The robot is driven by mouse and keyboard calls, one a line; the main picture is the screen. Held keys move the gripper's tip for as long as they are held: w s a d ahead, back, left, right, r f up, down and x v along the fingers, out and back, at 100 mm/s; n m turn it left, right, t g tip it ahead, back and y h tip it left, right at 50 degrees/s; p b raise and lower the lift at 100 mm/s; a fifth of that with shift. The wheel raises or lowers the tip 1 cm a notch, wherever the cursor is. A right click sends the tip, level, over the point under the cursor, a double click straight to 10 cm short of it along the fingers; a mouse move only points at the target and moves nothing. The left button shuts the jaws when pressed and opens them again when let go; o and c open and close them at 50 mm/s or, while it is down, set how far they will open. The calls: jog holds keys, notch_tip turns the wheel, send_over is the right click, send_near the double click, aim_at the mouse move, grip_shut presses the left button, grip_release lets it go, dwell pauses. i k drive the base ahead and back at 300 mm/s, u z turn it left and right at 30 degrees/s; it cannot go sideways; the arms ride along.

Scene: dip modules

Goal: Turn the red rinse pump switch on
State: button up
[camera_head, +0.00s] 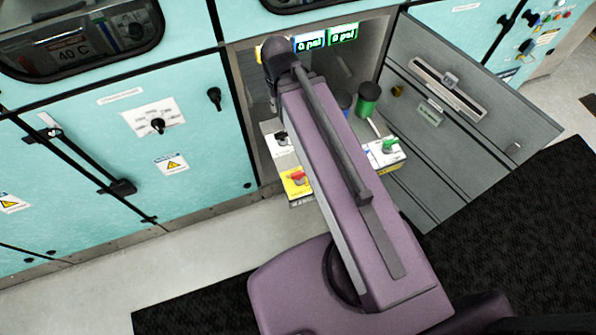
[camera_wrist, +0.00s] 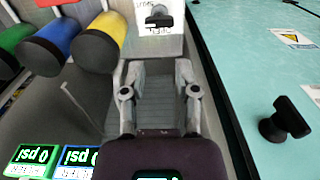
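A red switch handle (camera_head: 297,176) sits on a yellow-topped box (camera_head: 299,188) low at the front of the open cabinet in the head view, just left of my arm. Its label is too small to read, and the handle does not show in the wrist view. My gripper (camera_wrist: 158,68) is open and empty in the wrist view, with its two fingers apart. A black switch knob (camera_wrist: 158,17) on a white plate lies beyond the fingertips there. My arm hides the gripper and part of the cabinet in the head view.
A green switch (camera_head: 390,146) stands right of my arm, before the open grey door (camera_head: 440,150). Green, blue (camera_wrist: 48,50) and yellow (camera_wrist: 104,38) cylinders hang at the wrist view's upper left. A teal panel with a black knob (camera_wrist: 284,120) borders the right.

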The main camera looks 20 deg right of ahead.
aim_at(298, 175)
jog(key=u, duration=0.05)
jog(key=k, duration=1)
jog(key=z, duration=0.05)
